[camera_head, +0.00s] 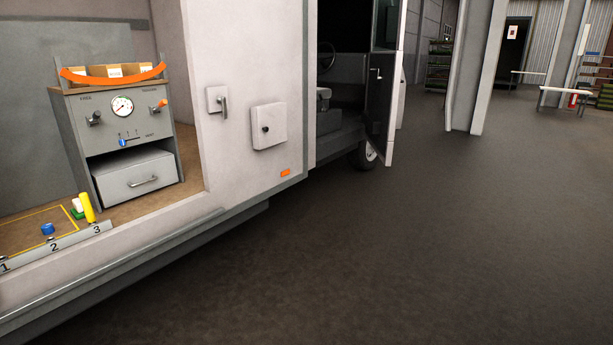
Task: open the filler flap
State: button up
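The filler flap (268,126) is a square pale panel on the side of a pale van (240,75). It has a small dark knob or lock at its middle left and appears shut, close to the van's side. A separate small plate with a lever handle (222,103) sits to the left of the flap. My gripper is not in view.
The van's cab door (382,85) stands open to the right of the flap. A grey cabinet (140,168) with a gauge and a partly open drawer stands in the van's open bay at left. Dark floor (400,260) beside the van is clear. Pillars (482,70) stand farther back.

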aim_at(269, 121)
jog(key=i, duration=1.15)
jog(key=i+u, duration=0.1)
jog(key=i, duration=1.05)
jog(key=i+l, duration=0.2)
jog(key=i, duration=0.9)
jog(key=i+l, duration=0.1)
jog(key=i, duration=1.05)
jog(key=j+u, duration=0.05)
